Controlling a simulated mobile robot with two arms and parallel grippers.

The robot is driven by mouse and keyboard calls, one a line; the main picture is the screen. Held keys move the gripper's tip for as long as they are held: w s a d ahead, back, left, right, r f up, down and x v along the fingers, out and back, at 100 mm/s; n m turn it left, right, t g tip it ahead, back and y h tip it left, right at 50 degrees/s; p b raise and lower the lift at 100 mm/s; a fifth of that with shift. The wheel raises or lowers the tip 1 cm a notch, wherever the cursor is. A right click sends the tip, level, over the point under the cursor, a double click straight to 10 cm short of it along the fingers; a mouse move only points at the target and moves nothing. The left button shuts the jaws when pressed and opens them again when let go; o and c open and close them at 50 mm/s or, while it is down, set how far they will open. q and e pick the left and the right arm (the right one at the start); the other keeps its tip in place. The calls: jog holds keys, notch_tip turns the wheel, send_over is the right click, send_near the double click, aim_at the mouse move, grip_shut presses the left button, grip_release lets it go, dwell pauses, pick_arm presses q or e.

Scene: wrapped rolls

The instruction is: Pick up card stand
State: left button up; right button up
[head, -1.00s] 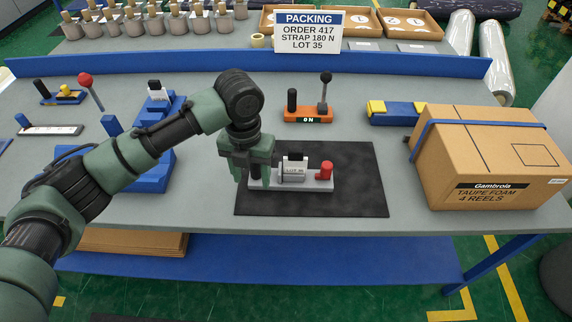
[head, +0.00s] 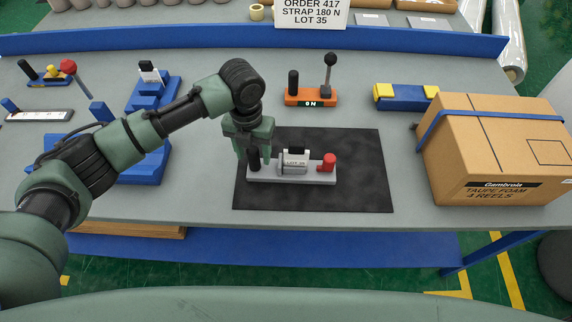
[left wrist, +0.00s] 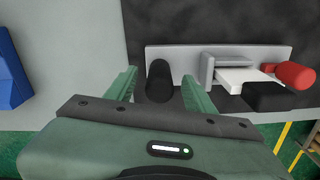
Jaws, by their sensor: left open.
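The card stand (head: 318,179) lies on a black mat. It has a grey base, an upright black peg at its left end, a white card reading LOT 35 in the middle and a red knob at the right. My left gripper (head: 254,153) is open over the peg end. In the left wrist view, the gripper (left wrist: 158,88) has the black peg between its two fingers, with visible gaps on both sides. The stand's grey base (left wrist: 190,53) runs off to the right there. My right gripper is not in view.
The black mat (head: 345,198) has bare room around the stand. Behind it is an orange switch box (head: 311,98) with a lever. A taped carton (head: 490,150) stands at the right. Blue stepped blocks (head: 150,170) stand left, partly behind my arm.

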pick_arm(q)
jog(key=shift+f, duration=0.7)
jog(key=shift+w+f, duration=0.1)
jog(key=shift+f, duration=0.5)
grip_shut()
jog(key=shift+r, duration=0.1)
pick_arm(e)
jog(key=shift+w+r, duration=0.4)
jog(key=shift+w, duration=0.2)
pick_arm(q)
jog(key=shift+r, duration=0.1)
jog(key=shift+r, duration=0.25)
notch_tip(320, 180, up, 19)
jog(key=b, duration=0.3)
jog(key=shift+r, duration=0.15)
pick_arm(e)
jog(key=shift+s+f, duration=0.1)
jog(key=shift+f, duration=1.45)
